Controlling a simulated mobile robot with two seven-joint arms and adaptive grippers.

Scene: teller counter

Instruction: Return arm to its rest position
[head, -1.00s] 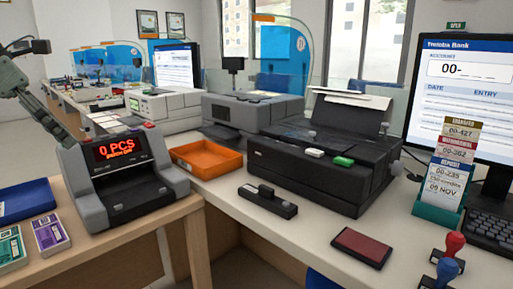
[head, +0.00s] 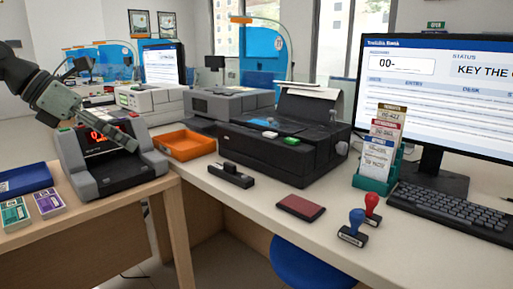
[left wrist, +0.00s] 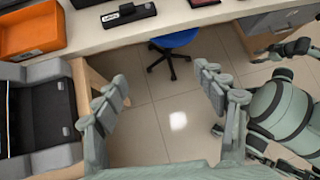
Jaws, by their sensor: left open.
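My left gripper (head: 124,138) comes in from the upper left in the head view, seen in front of the grey note counter (head: 96,176) and covering part of its red display. In the left wrist view the gripper's (left wrist: 160,78) two fingers are spread apart with nothing between them; tiled floor shows through the gap. The note counter also shows at the left edge of that view (left wrist: 42,105). My right gripper cannot be made out in the head view. Grey-green links of my own body show at the right of the left wrist view.
The side desk holds a blue tray (head: 24,180) and banknote bundles (head: 48,202). The counter holds an orange tray (head: 186,145), black printer (head: 290,148), red pad (head: 301,207), two stamps (head: 353,229), slip holder (head: 372,184), keyboard (head: 450,212) and monitor (head: 440,100). A blue chair (left wrist: 175,40) stands below.

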